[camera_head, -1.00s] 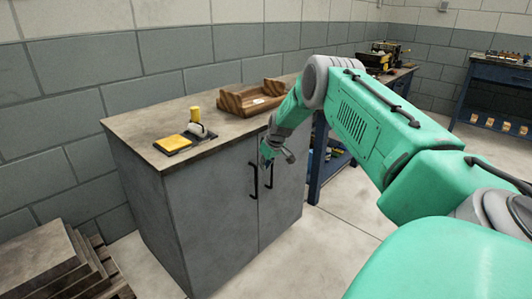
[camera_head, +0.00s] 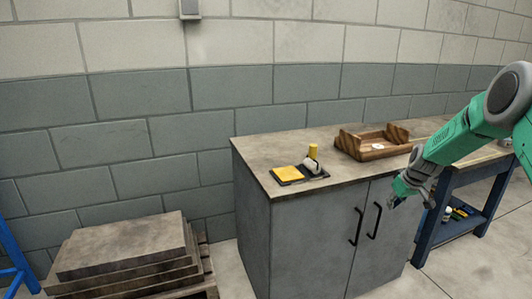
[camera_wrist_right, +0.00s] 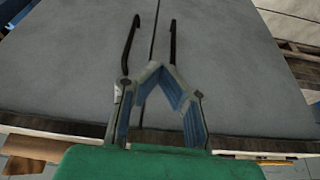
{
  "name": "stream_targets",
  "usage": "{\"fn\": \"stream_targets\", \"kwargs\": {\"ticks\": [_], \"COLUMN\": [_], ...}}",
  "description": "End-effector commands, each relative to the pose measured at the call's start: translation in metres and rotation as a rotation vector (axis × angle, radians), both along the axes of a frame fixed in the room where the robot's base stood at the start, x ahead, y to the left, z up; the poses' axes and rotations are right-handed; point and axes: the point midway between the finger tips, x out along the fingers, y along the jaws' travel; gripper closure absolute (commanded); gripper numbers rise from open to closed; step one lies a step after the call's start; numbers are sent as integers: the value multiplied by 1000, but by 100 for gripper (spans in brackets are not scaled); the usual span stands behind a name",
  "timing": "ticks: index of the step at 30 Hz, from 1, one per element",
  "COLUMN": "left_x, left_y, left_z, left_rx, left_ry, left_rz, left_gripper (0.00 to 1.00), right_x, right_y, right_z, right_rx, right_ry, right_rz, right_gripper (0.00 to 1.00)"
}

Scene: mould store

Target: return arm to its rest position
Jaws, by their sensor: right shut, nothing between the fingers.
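My right gripper (camera_head: 398,196) is at the right of the head view, in front of the grey cabinet doors and below the worktop edge. It is shut and empty. In the right wrist view, its fingers (camera_wrist_right: 160,70) come together at their tips in front of the cabinet doors, with the two black handles beyond them. My green right arm comes in from the right edge of the head view. My left gripper is not in view.
The grey cabinet (camera_head: 310,230) bears a black tray with a yellow pad (camera_head: 288,173), a yellow-topped item (camera_head: 313,152) and a wooden carrier (camera_head: 365,146). Stacked slabs (camera_head: 125,245) lie at lower left. A blue bench (camera_head: 448,205) stands right of the cabinet.

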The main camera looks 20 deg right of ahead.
Motion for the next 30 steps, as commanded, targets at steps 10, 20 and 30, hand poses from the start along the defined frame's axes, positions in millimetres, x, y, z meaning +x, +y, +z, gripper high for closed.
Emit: {"fn": "stream_targets", "kwargs": {"ticks": [10,20,30], "left_x": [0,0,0], "left_y": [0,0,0], "left_z": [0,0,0], "left_rx": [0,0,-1], "left_ry": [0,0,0], "left_rz": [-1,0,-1], "left_gripper": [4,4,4], "right_x": [-13,-149,-321], "right_y": [114,298,393], "right_z": [-61,-163,-167], "right_rx": [-25,-27,-1], "right_ry": [70,199,312], "right_rz": [45,135,211], "right_gripper": [100,100,100]}}
